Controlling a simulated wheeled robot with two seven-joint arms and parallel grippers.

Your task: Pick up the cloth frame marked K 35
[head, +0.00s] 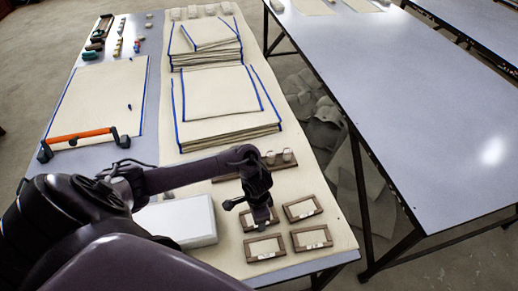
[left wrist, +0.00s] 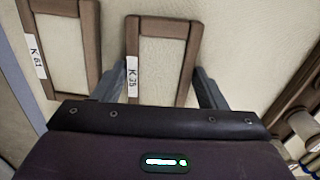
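The K 35 frame is a brown wooden rectangle around pale cloth. In the left wrist view the K 35 frame (left wrist: 191,58) lies between the fingers of my left gripper (left wrist: 162,84), with its white label on its left bar. The fingers are apart, one outside each long bar; whether they touch it cannot be told. Its lower part is hidden by the gripper body. In the head view my left gripper (head: 262,224) points down over the far-left small frame (head: 246,222), which it partly covers. My right gripper is not in view.
The K 61 frame (left wrist: 88,45) lies close beside it. Other small frames are at the right (head: 302,208), near left (head: 265,247) and near right (head: 311,239). A wooden rack (head: 283,164) with small white pieces stands behind; a white box (head: 185,220) is to the left.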

